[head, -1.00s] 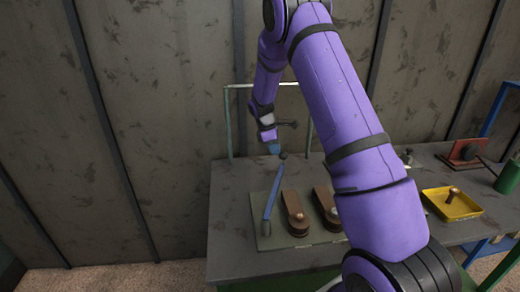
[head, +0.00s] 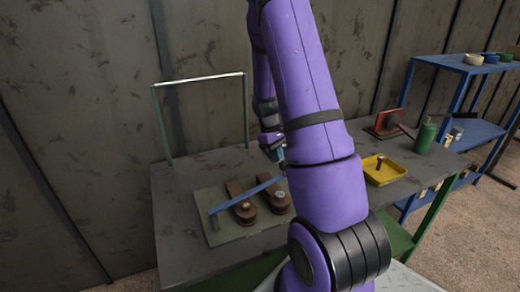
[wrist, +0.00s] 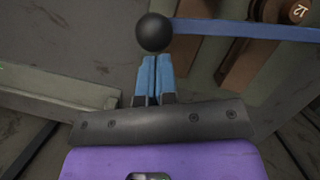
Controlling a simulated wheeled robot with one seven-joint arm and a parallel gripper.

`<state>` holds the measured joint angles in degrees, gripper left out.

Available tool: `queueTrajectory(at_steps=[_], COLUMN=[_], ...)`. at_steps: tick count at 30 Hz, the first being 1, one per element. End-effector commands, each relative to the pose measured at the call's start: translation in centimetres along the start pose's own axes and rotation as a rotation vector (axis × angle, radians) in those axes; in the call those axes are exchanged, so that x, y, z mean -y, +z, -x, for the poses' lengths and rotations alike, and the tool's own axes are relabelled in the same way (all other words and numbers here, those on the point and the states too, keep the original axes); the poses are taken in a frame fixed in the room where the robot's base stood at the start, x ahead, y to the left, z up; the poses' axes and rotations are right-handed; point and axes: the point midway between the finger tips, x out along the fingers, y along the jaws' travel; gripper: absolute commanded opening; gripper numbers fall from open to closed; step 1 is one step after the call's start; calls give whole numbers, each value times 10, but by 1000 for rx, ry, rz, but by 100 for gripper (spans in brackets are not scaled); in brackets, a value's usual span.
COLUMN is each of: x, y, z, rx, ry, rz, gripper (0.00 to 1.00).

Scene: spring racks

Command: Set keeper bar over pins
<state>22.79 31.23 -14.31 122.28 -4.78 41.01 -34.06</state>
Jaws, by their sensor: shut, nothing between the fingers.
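The keeper bar, a slim blue bar (head: 226,205), slants over a grey plate (head: 218,232) from its near left corner toward the far right. In the wrist view the bar (wrist: 245,29) ends in a black ball knob (wrist: 154,32). My gripper (wrist: 154,62) has its blue fingers shut together, empty, right beside the knob; touching or not is unclear. In the head view my arm hides the knob end.
A grey table (head: 178,190) carries the plate. A yellow tray (head: 383,175), a red block (head: 388,122) and a green bottle (head: 425,138) stand to the right. A green frame with a pale top rail (head: 200,80) rises at the back. A blue shelf (head: 470,65) stands further right.

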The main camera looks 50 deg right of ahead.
Motion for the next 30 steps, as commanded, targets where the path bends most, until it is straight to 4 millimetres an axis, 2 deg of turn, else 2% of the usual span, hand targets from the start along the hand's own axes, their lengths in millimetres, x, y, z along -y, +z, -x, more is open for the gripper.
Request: queueTrajectory(at_steps=[1, 6, 12, 21, 30], x=[1, 6, 12, 18, 18], y=[11, 40, 61, 74, 76], z=[-3, -12, -19, -24, -26], rx=[1, 0, 0, 6, 12], ry=[-13, -45, -70, -88, -92], rz=[-36, -143, -226, -273, -277], gripper=[0, 0, 0, 0, 0])
